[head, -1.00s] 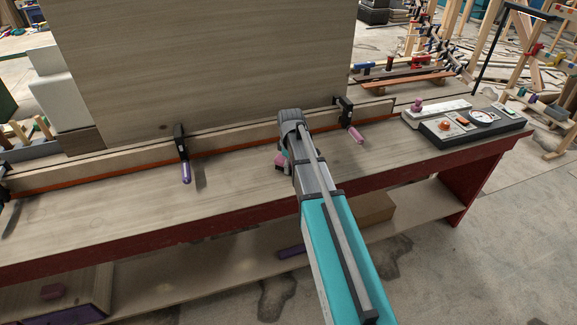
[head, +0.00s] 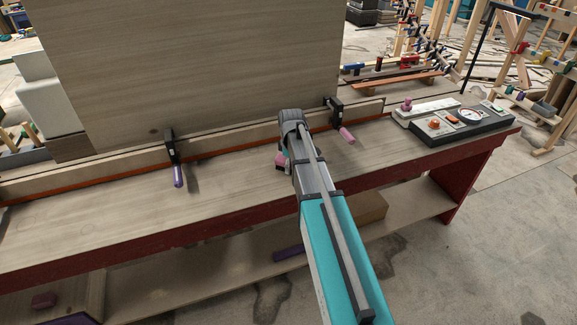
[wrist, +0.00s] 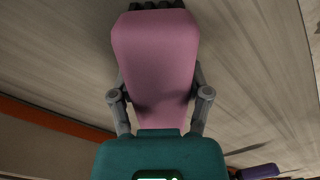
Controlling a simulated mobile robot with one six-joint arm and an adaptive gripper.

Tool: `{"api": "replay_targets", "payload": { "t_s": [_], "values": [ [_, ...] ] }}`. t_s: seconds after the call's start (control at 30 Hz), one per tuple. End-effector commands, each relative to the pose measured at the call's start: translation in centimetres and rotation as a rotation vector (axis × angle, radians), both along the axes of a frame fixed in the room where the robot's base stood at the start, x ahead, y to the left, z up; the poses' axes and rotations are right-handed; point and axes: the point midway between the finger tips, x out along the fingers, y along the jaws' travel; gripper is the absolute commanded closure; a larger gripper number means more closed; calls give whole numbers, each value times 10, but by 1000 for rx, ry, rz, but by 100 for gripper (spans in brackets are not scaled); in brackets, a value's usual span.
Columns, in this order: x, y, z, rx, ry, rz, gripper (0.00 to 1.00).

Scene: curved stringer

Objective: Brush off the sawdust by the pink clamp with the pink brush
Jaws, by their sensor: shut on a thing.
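My gripper (wrist: 160,100) is shut on the pink brush (wrist: 155,55), whose broad pink back fills the middle of the wrist view with dark bristles at its top edge. In the head view a bit of the pink brush (head: 281,164) shows beside my arm, above the bench top; the fingers are hidden behind my arm. The pink clamp (head: 346,134) grips the wooden strip to the right of my gripper, its pink handle pointing toward the front. No sawdust can be made out by it.
A purple-handled clamp (head: 177,172) is on the strip to the left. A tall wooden panel (head: 200,60) stands behind the bench (head: 100,215). A dark control box (head: 460,125) sits at the bench's right end. The bench top between the clamps is mostly clear.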

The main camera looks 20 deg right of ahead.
Motion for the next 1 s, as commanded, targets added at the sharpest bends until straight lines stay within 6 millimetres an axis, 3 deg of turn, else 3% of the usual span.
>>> {"api": "replay_targets", "payload": {
  "t_s": [0.27, 1.0],
  "values": [
    [0, -2, 2, -5, -1, -2, 82],
    [0, 0, 54, -1, 0, -1, 83]
  ]
}}
